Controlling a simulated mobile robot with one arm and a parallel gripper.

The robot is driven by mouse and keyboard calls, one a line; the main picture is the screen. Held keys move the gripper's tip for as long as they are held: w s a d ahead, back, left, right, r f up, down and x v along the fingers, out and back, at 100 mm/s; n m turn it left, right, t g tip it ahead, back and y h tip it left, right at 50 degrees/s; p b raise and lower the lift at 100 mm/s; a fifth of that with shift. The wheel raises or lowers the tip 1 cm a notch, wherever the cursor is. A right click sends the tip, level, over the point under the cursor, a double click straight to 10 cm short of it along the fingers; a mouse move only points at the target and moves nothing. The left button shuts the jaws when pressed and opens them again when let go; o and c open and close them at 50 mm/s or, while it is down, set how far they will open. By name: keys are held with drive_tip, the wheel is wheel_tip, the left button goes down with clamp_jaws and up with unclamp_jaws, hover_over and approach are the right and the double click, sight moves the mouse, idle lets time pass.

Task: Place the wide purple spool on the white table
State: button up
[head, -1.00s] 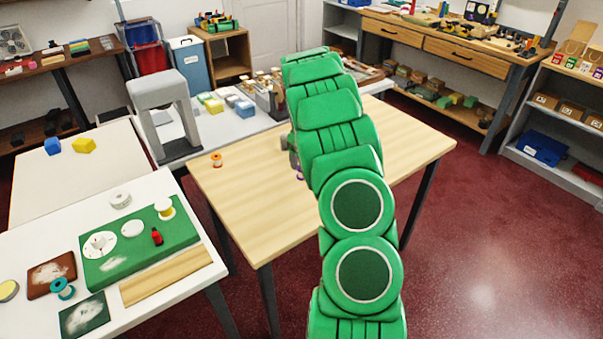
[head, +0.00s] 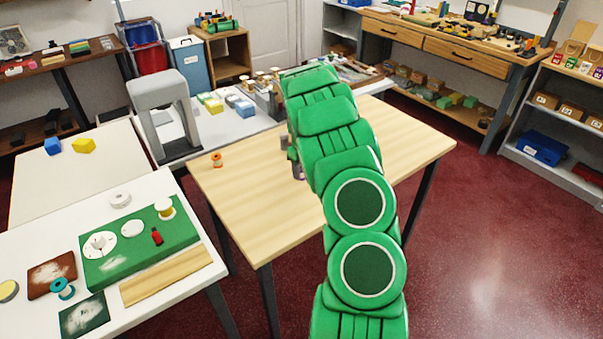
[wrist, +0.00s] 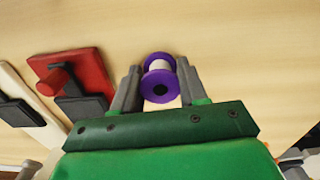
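The purple spool (wrist: 158,84) has purple flanges and pale thread. In the wrist view it sits between the two grey fingers of my gripper (wrist: 159,78), with little or no gap on either side. I cannot tell whether the fingers press on it. The pale wood table lies behind it. In the head view, my gripper (head: 297,170) is low over the wooden table (head: 245,215), and my green arm hides most of that spot. The white table (head: 35,245) stands at the lower left.
On the white table are a green board (head: 140,249), a wooden strip (head: 172,275), a teal spool (head: 62,288) and a white spool (head: 120,198). An orange spool (head: 216,160) stands on the wooden table.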

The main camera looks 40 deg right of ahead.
drive_tip(key=c, duration=0.4)
drive_tip(key=shift+c, duration=0.2)
drive_tip(key=shift+r, duration=0.1)
drive_tip(key=shift+r, duration=0.3)
wheel_tip(320, 180, up, 3)
drive_tip(key=shift+s+a, duration=0.1)
drive_tip(key=shift+s, duration=0.05)
drive_tip(key=s+a+r, duration=0.6)
drive_tip(key=s+r, duration=0.3)
drive_tip(key=s, duration=0.3)
drive_tip(key=shift+a, duration=0.3)
drive_tip(key=shift+r, duration=0.1)
